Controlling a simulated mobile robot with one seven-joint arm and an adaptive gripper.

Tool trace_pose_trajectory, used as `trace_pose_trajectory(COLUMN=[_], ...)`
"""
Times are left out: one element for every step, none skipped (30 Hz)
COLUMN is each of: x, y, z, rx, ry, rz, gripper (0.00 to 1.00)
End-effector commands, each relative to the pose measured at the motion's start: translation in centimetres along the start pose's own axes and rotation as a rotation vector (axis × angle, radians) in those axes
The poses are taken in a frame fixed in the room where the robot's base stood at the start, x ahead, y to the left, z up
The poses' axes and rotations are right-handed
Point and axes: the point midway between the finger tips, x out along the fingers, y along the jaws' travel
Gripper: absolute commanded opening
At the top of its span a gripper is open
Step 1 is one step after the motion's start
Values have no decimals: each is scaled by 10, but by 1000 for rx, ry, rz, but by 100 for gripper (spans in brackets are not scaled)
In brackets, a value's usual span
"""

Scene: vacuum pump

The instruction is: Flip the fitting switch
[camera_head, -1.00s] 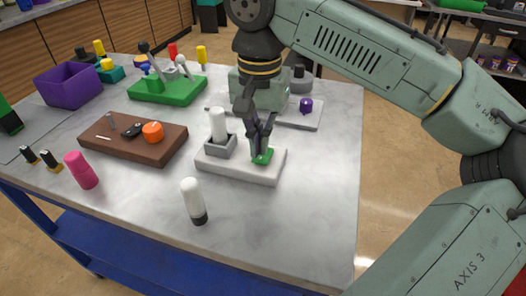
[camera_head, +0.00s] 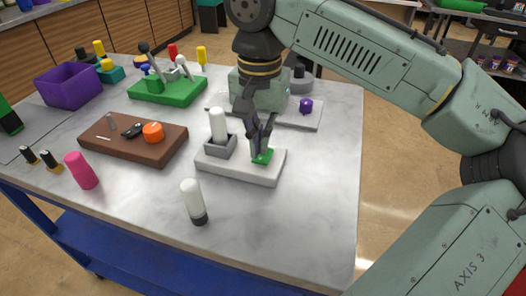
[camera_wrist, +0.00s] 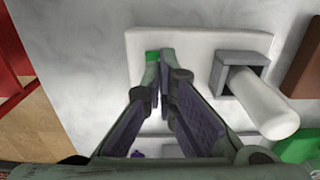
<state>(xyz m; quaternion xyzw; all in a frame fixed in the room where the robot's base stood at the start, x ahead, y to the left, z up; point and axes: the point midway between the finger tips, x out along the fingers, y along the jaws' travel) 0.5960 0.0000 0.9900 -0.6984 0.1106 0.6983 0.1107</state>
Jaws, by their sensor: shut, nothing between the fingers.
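A white base plate (camera_head: 225,168) lies on the grey table and also shows in the wrist view (camera_wrist: 200,42). A small green piece (camera_head: 263,157), seemingly the switch, is on its right part. My gripper (camera_head: 261,149) is shut, with its fingertips down at the green piece and partly hiding it. In the wrist view the fingertips (camera_wrist: 161,58) are close together beside the green patch (camera_wrist: 152,56); I cannot tell whether they touch it. The switch's tilt is unclear.
A white bottle with a dark base (camera_head: 194,202) stands in front of the plate. A brown block (camera_head: 130,148) with an orange knob and a green block with levers (camera_head: 168,90) are to the left. A board with a purple knob (camera_head: 306,106) lies behind. The table's right front is clear.

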Motion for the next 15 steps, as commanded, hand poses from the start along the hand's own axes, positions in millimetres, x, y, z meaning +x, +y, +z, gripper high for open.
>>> trace_pose_trajectory(x=[1,1,2,2,3,4,4,4,5,6,6,6,7,8,8], y=[0,0,0,0,0,0,0,0,0,0,0,0,0,0,0], z=[0,0,0,0,0,0,0,0,0,0,0,0,0,0,0], rx=[0,0,0,0,0,0,0,0,0,0,0,0,0,0,0], ry=[0,0,0,0,0,0,0,0,0,0,0,0,0,0,0], rz=[0,0,0,0,0,0,0,0,0,0,0,0,0,0,0], gripper=[0,0,0,0,0,0,0,0,0,0,0,0,0,0,0])
